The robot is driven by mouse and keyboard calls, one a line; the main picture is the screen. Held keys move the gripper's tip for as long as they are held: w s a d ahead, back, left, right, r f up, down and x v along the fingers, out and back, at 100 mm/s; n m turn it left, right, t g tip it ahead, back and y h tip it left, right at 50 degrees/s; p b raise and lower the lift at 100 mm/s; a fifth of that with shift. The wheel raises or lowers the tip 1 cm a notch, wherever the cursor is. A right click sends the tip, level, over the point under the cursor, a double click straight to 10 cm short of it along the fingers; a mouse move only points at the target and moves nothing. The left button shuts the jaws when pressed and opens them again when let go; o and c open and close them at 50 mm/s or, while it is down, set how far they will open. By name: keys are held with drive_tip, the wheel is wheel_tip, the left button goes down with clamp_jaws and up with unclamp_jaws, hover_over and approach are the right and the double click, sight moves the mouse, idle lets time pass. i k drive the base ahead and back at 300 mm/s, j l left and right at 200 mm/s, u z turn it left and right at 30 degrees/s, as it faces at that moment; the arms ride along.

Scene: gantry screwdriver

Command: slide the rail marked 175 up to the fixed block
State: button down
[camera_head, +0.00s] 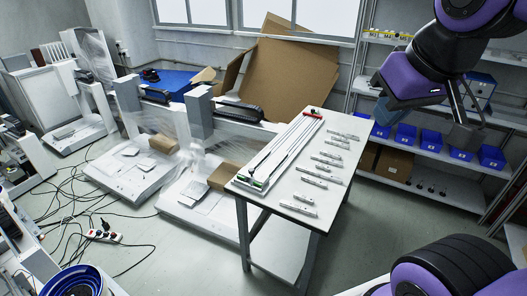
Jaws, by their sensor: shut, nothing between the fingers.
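A white-topped work table (335,133) stands in the middle of the view. A long assembly of parallel metal rails (283,148) lies along its left side, with green parts at the near end and a red piece (312,114) at the far end. Several short silvery rail pieces (325,160) lie in a row along the right side. Their markings are too small to read, so I cannot tell which is marked 175 or which part is the fixed block. My gripper (464,144) hangs in the air right of the table, shut and empty, apart from all of these.
Shelving with several blue bins (430,138) and a cardboard box (394,164) stands behind my gripper. Large machines (200,115) and leaning cardboard (283,70) are left of and behind the table. Cables and a power strip (103,236) lie on the left floor. Floor right of the table is clear.

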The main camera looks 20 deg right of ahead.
sight(268, 153)
drive_tip(key=l+u, duration=0.1)
drive_tip(key=u, duration=0.35)
drive_tip(key=l+u, duration=0.1)
drive_tip(key=u, duration=0.8)
drive_tip(key=l, duration=4.2)
drive_tip(key=i+u, duration=0.05)
drive_tip(key=i, duration=0.05)
